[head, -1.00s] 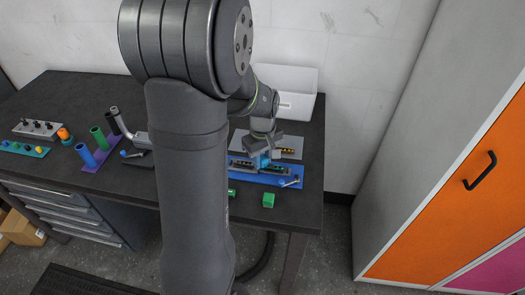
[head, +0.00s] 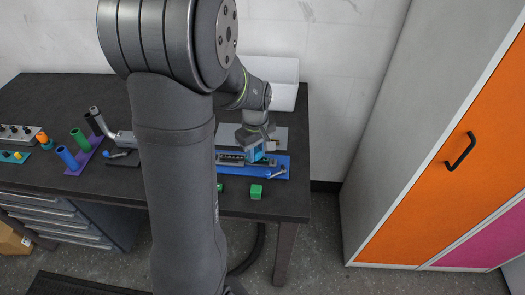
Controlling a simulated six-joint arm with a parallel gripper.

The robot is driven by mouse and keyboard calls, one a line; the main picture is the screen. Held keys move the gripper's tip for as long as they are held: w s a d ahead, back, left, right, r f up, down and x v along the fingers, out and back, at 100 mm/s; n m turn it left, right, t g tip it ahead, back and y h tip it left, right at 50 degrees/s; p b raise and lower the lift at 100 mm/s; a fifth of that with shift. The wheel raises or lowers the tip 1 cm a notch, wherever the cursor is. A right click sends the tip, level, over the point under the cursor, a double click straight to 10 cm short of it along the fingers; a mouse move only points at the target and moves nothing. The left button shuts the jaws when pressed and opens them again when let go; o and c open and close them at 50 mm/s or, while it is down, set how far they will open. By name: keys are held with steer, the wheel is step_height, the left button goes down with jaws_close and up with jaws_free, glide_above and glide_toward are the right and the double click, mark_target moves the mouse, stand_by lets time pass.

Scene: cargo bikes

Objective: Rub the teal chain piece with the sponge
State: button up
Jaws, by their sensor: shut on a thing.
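My gripper (head: 257,147) is shut on a light blue block (head: 254,155), which looks like the sponge. It holds the block low over the blue mat (head: 284,160) at the right of the bench, at or just above the dark chain piece (head: 232,159) lying there. A small teal-green part shows beside the block, partly hidden; I cannot tell whether it is the teal chain piece or whether the block touches it. My arm hides the left part of the mat.
A grey mat (head: 281,137) and a white bin (head: 284,96) are behind. A green cube (head: 256,191) lies in front, and a bolt-like tool (head: 276,173) lies on the blue mat. Blue (head: 67,157) and green (head: 80,139) cylinders stand left. The bench's right edge is near.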

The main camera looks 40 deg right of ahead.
steer(key=shift+w+a+r, duration=0.1)
steer(key=shift+w+a, duration=0.5)
steer(key=shift+w+a+r, duration=0.15)
steer(key=shift+r, duration=0.35)
steer(key=shift+w+a+r, duration=0.1)
steer(key=shift+w+r, duration=0.05)
steer(key=shift+r, duration=0.3)
step_height(320, 180, up, 6)
steer(key=shift+a, duration=0.1)
steer(key=w+a+f, duration=0.2)
steer(key=w+a, duration=0.4)
steer(key=a, duration=0.1)
steer(key=w+a+f, duration=0.2)
steer(key=w+a, duration=0.4)
steer(key=a, duration=0.2)
steer(key=w+a+f, duration=0.2)
steer(key=w+a, duration=0.4)
steer(key=a, duration=0.1)
steer(key=shift+a, duration=0.3)
steer(key=w+a, duration=0.1)
steer(key=a, duration=0.2)
steer(key=a+f, duration=0.1)
steer(key=a, duration=0.3)
steer(key=w+a+f, duration=0.1)
steer(key=a, duration=0.3)
steer(key=shift+w+f, duration=0.25)
steer(key=shift+w, duration=0.05)
